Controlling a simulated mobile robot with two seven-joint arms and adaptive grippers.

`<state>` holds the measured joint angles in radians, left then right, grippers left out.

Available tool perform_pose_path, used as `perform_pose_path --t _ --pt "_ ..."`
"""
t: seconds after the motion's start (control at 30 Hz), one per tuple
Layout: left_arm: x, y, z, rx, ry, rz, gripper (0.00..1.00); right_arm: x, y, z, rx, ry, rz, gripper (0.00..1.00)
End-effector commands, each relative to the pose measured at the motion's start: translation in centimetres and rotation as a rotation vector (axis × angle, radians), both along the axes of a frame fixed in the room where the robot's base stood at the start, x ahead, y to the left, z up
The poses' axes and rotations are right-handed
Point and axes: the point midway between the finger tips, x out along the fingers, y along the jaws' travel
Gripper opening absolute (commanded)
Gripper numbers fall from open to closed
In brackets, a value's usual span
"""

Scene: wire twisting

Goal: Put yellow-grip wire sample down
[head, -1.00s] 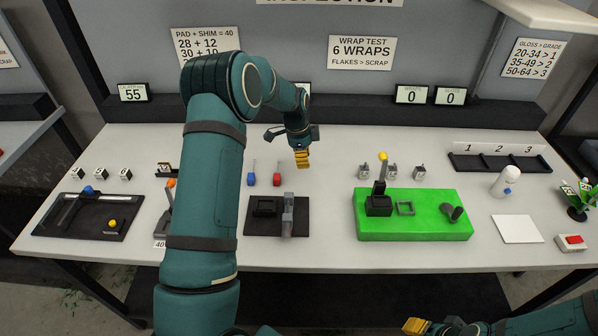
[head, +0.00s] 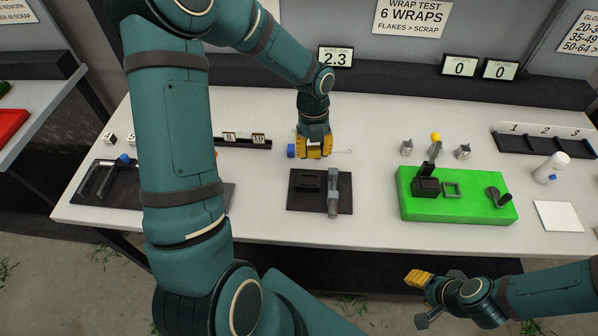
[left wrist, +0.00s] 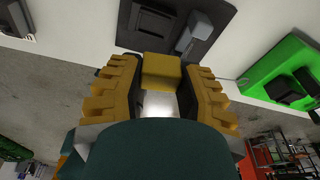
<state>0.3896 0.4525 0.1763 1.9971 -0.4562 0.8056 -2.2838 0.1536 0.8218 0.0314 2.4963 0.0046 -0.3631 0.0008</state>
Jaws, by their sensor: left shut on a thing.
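My left gripper (head: 314,152) is low over the back-middle of the white table, with its yellow fingers pointing down. In the left wrist view, its fingers (left wrist: 160,90) are shut on the yellow grip of the wire sample (left wrist: 161,71). In the head view, a thin wire (head: 342,151) sticks out to the right of the fingers; the grip is hard to tell from the yellow fingers there. Whether the sample touches the table is unclear. A blue grip (head: 291,150) lies just left of the gripper. My right gripper (head: 428,290) is at the front right, off the table; its opening is unclear.
A black plate with a grey fixture (head: 333,190) lies in front of the left gripper. A green base (head: 410,211) with a crank stands to the right. A display (head: 336,57) behind reads 2.3. Table between gripper and green base is mostly clear.

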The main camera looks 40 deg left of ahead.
Motion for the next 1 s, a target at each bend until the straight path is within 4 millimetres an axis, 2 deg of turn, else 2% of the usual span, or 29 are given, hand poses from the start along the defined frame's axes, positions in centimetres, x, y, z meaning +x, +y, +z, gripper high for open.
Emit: perform_pose_path --t 0.2,0.5,0.73,1.0 --pt "-1.4 -0.8 0.0 -0.004 -0.005 -0.127 0.10 0.0 -0.1 0.2 0.000 0.000 -0.001 0.47" --pt "-1.5 -0.9 -4.9 -0.004 -0.004 -0.136 0.10 0.0 0.0 -0.3 -0.001 0.000 -0.001 0.47" --pt "-1.4 -0.8 -6.5 -0.004 -0.006 -0.135 0.10 0.0 0.0 -0.4 -0.001 0.000 -0.001 0.47" --pt "-1.4 -0.8 -9.6 -0.004 -0.006 -0.134 0.10 0.0 0.0 -0.7 -0.002 -0.001 -0.001 0.47"
